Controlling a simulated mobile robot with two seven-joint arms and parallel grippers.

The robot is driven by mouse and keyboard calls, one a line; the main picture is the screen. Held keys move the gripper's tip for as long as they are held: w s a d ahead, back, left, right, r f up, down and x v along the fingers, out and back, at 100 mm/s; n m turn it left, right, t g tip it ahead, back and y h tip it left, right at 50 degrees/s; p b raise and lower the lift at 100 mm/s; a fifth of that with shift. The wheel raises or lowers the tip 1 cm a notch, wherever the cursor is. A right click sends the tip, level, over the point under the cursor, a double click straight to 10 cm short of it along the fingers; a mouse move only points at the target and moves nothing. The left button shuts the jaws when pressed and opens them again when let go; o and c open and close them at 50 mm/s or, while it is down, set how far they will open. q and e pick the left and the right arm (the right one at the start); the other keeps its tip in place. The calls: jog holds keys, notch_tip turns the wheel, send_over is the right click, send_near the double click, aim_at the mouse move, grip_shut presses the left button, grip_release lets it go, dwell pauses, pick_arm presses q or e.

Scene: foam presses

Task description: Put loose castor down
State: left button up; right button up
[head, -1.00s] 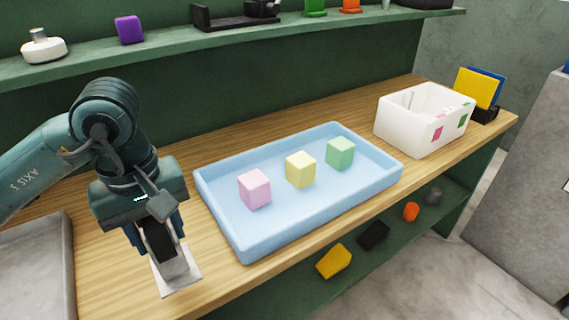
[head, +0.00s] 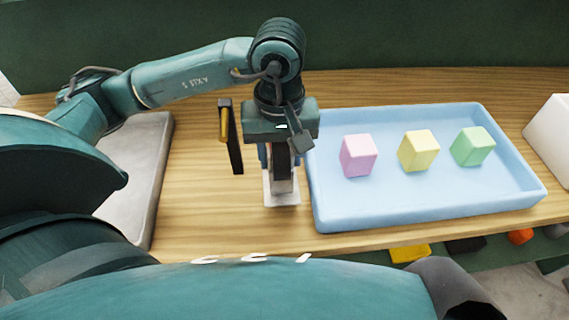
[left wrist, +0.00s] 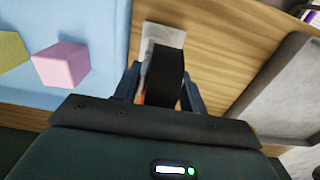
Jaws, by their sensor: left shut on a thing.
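My left gripper (head: 279,158) points down beside the left wall of the blue tray (head: 432,206) and is shut on the castor (head: 282,172). The castor has a black wheel and a pale flat plate, with the plate lowest. In the left wrist view the castor (left wrist: 165,72) sits between the fingers of the gripper (left wrist: 162,88), its plate over the wooden top beyond. I cannot tell whether the plate touches the wood. My right gripper is not in view.
Pink (head: 358,155), yellow (head: 418,150) and green (head: 472,146) blocks stand in the tray. A black and yellow object (head: 234,140) is left of the castor. A grey slab (head: 140,160) lies further left. A white bin (head: 550,140) is at right. Bare wood (head: 200,200) lies between slab and castor.

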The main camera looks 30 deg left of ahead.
pick_arm(q)
notch_tip(320, 180, down, 4)
jog(key=shift+f, duration=0.15)
dwell(0.3)
jog(key=shift+f, duration=0.25)
jog(key=o, duration=1.3)
jog(key=shift+r, duration=0.1)
